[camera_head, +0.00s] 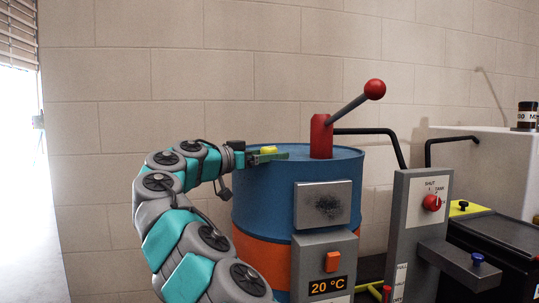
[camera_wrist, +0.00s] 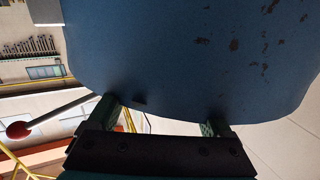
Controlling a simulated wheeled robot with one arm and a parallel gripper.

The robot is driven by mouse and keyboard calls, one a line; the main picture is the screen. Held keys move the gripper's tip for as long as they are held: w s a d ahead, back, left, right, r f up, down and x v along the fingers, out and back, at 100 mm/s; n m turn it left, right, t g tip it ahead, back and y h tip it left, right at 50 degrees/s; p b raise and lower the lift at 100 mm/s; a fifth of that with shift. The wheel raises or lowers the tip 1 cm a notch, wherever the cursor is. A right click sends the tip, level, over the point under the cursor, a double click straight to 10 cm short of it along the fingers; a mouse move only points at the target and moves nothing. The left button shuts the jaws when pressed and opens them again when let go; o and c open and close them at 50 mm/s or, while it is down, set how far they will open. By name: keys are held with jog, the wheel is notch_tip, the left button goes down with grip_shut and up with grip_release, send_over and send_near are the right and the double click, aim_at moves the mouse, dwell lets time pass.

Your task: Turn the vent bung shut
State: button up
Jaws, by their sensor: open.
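The blue drum (camera_head: 270,190) stands in the middle of the head view with an orange lower band. A small yellow piece, which looks like the vent bung (camera_head: 268,149), shows at the left of its top. My gripper (camera_head: 268,155) reaches in from the left at the drum's top rim, its green finger just in front of the yellow piece. I cannot tell whether they touch. In the wrist view my gripper (camera_wrist: 162,120) is open, its two fingers apart against the blue drum surface (camera_wrist: 190,50). The yellow piece does not show there.
A red pump with a red-knobbed lever (camera_head: 350,103) rises from the drum top, right of my gripper. A grey panel with a red knob (camera_head: 431,202) and a black hose (camera_head: 370,132) stand at right. A block wall is behind; free floor shows far left.

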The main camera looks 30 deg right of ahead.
jog(key=shift+d, duration=0.1)
grip_shut()
dwell(0.7)
